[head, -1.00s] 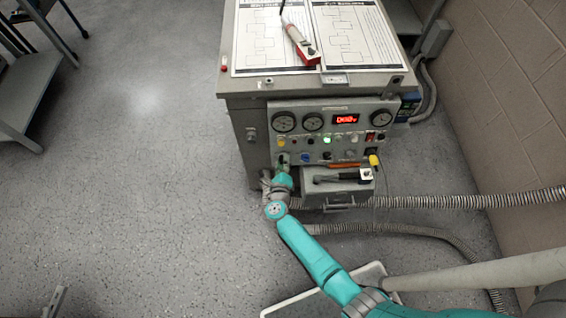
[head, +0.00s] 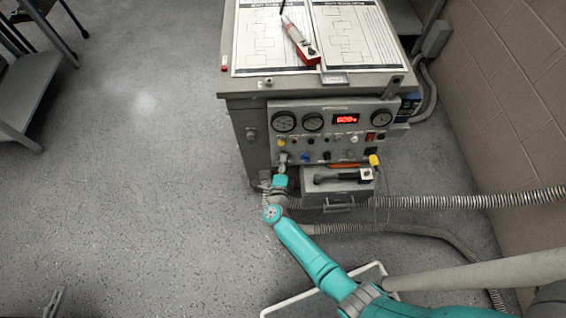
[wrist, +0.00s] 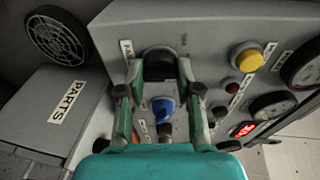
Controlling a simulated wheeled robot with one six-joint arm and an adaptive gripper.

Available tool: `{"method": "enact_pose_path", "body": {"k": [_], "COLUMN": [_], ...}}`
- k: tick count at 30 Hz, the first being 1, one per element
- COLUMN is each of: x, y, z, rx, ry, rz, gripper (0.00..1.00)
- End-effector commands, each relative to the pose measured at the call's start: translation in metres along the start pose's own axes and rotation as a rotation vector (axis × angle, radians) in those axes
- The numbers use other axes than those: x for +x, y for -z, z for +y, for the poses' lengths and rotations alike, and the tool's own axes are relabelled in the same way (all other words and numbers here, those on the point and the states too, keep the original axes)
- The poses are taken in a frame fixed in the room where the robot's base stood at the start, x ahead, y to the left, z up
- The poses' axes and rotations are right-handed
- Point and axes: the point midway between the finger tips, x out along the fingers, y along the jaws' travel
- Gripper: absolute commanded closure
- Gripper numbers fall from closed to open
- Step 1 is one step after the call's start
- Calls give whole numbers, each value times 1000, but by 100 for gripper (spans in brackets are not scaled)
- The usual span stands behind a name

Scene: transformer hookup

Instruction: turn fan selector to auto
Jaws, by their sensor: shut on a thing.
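The fan selector (wrist: 160,62) is a dark round knob beside the "FAN" label (wrist: 127,50) on the grey control panel (head: 268,150). In the wrist view, the two fingers of my gripper (wrist: 162,72) stand on either side of the knob and are shut on it. The fingers hide its sides, and I cannot read its pointer or position marks. In the head view, my gripper (head: 283,160) is at the panel's lower left and hides the selector.
A blue knob (wrist: 162,108) sits close beside the selector, between my fingers in the wrist view. A yellow button (wrist: 246,56), gauges (head: 284,122) and a red display (head: 346,119) are nearby. Open floor lies left.

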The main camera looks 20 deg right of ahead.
Motion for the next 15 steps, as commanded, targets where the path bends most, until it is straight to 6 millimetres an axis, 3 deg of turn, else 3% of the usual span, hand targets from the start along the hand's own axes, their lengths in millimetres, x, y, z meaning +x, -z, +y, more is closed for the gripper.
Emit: {"method": "enact_pose_path", "body": {"k": [14, 15], "x": [0, 0], "y": [-1, -1], "z": [1, 0], "rx": [-14, -14], "ry": [1, 1], "rz": [-3, -3], "gripper": [100, 59]}}
